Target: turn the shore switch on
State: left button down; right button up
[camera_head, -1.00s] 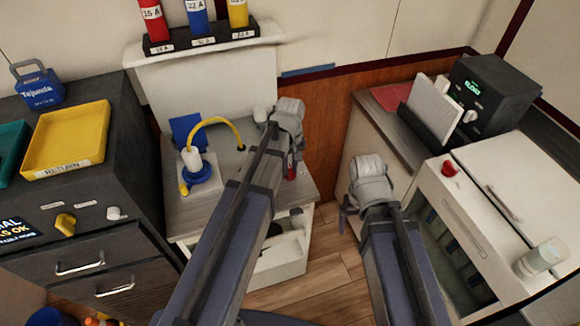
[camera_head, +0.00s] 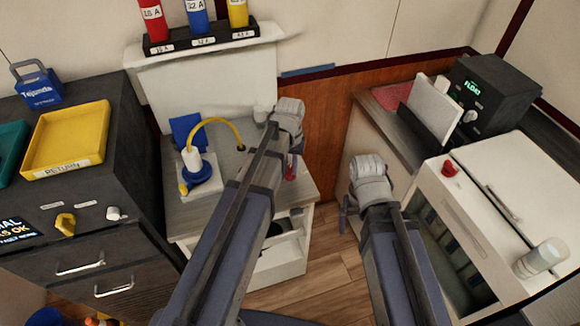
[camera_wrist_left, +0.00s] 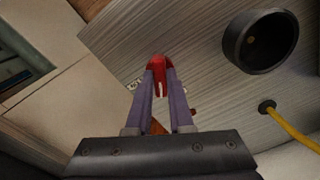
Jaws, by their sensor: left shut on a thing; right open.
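My left gripper (camera_head: 290,162) is at the right side of the grey-topped bench (camera_head: 222,218). In the left wrist view its two fingers (camera_wrist_left: 160,88) are closed on a red handle (camera_wrist_left: 160,66) just above the grey surface. The handle also shows as a small red piece in the head view (camera_head: 291,172). A small label, too cut off to read, lies beside it. I cannot read whether this handle is the shore switch, or its position. My right gripper (camera_head: 343,216) hangs open and empty between the bench and the white cabinet.
A black round ring (camera_wrist_left: 260,40) is near the handle. A white cabinet (camera_head: 515,170) with a red knob (camera_head: 450,168) stands right. A dark cabinet (camera_head: 130,150) with a yellow tray (camera_head: 40,171) stands left.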

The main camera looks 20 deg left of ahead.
aim_at(290, 169)
pick_arm(q)
jog(key=m, duration=1.2)
dwell(0.6)
jog(key=c, duration=0.8)
grip_release()
jog(key=shift+r, duration=0.15)
notch_tip(290, 169, up, 8)
jog(key=p, duration=0.8)
jog(key=shift+f, duration=0.2)
